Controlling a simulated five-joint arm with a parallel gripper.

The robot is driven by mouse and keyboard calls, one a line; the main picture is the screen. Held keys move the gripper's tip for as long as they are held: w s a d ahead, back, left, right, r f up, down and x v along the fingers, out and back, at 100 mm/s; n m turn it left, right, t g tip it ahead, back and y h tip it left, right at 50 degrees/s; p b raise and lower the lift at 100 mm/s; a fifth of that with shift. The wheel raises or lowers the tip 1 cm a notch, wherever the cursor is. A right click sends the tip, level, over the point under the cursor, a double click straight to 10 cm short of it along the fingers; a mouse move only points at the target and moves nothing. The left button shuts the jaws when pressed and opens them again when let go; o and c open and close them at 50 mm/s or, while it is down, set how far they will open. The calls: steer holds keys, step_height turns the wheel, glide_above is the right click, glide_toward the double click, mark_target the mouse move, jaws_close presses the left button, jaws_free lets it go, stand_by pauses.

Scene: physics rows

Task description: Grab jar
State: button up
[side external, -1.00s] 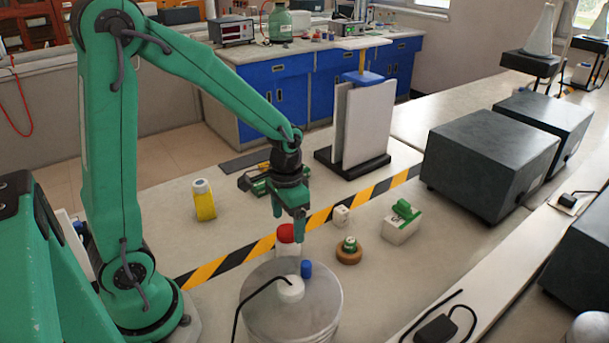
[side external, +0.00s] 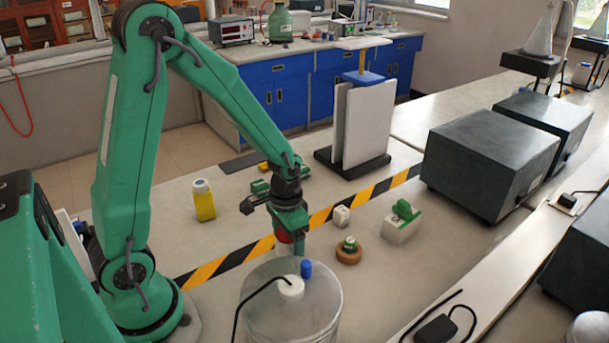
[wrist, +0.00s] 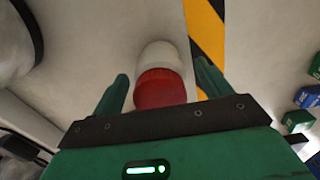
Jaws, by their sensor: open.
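The jar (wrist: 160,55) has a white body and a red lid (wrist: 160,88). In the wrist view it sits between the two green fingers of my gripper (wrist: 163,88), with a gap on each side. My gripper is open. Most of the white body is hidden in the side view by the large clear container in front and by the fingers.
A large clear container (side external: 300,325) with a white cap stands close in front of the jar. A yellow bottle (side external: 204,202) is to the left. Yellow-black tape (side external: 215,265) crosses the bench.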

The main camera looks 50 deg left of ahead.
stand_by(0.4)
steer(key=c, duration=1.3)
steer(key=shift+o, duration=0.2)
steer(key=shift+r, duration=0.15)
steer(key=shift+r, duration=4.9)
